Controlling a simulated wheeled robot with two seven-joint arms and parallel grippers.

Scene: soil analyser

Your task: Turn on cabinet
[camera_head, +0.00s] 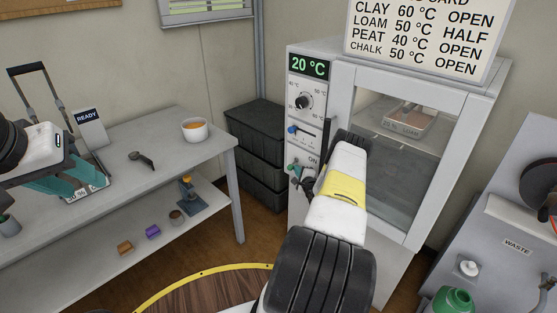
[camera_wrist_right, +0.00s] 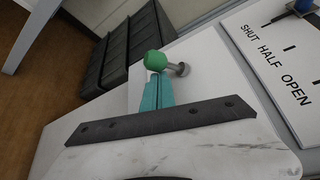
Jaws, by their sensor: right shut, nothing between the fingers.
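The cabinet (camera_head: 400,190) is a grey-white box with a glass door and a control panel on its left side. Its display (camera_head: 309,66) reads 20 °C in green. Low on the panel, by the word ON, is a switch with a green ball tip (camera_head: 292,168); in the right wrist view the green ball (camera_wrist_right: 154,60) sits on a metal lever. My right gripper (camera_wrist_right: 157,88) is shut and empty, its teal fingertips right at the ball; contact is unclear. In the head view my right arm hides its fingers. My left gripper (camera_head: 78,180) is over the left table; its jaw gap is unclear.
The panel also has a dial (camera_head: 303,102) and a blue-knobbed slider (camera_head: 293,129). A card (camera_head: 425,35) stands on top. A tray (camera_head: 405,118) is inside the cabinet. The left table (camera_head: 165,135) bears a bowl (camera_head: 195,130). Black crates (camera_head: 255,150) stand between. A waste bench (camera_head: 500,235) is right.

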